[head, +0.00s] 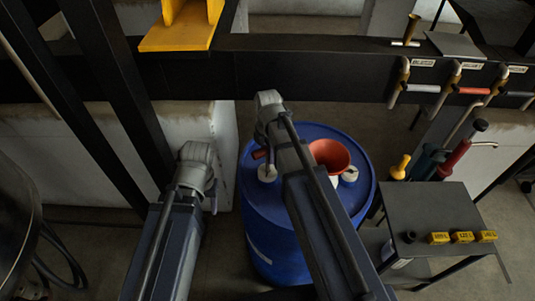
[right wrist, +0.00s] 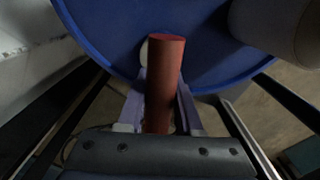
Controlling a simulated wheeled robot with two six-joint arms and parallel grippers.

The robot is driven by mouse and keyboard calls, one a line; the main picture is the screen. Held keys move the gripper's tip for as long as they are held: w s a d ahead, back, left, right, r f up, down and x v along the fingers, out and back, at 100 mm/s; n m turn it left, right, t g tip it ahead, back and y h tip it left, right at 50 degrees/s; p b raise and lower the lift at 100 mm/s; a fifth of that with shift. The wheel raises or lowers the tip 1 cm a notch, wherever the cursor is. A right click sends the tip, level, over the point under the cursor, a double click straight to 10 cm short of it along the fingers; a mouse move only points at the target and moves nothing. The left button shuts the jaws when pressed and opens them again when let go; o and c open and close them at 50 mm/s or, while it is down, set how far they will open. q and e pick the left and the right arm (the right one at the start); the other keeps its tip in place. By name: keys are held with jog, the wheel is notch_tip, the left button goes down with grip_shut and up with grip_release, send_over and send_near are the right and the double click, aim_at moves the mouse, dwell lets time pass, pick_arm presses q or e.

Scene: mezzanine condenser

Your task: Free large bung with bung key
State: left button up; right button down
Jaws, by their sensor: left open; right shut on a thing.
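A blue drum (head: 300,215) stands upright in the middle of the head view. A white bung (head: 267,173) sits on the left of its lid and another white bung (head: 351,174) on the right, beside an orange-red funnel (head: 330,154). My right gripper (head: 261,152) is over the left bung, shut on a red handle, which I take for the bung key (right wrist: 165,78). The key's lower end is hidden, so I cannot tell whether it engages the bung. My left gripper (head: 212,203) is open and empty, left of the drum.
A dark side table (head: 440,208) at the right holds several yellow blocks (head: 462,237) and a black cap (head: 409,237). Tools with yellow and red handles (head: 455,158) stand behind it. A black beam (head: 310,75) with labelled valve handles (head: 474,90) crosses behind the drum.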

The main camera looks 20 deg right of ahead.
jog(key=shift+r+p, duration=1.6)
jog(key=shift+r, duration=0.2)
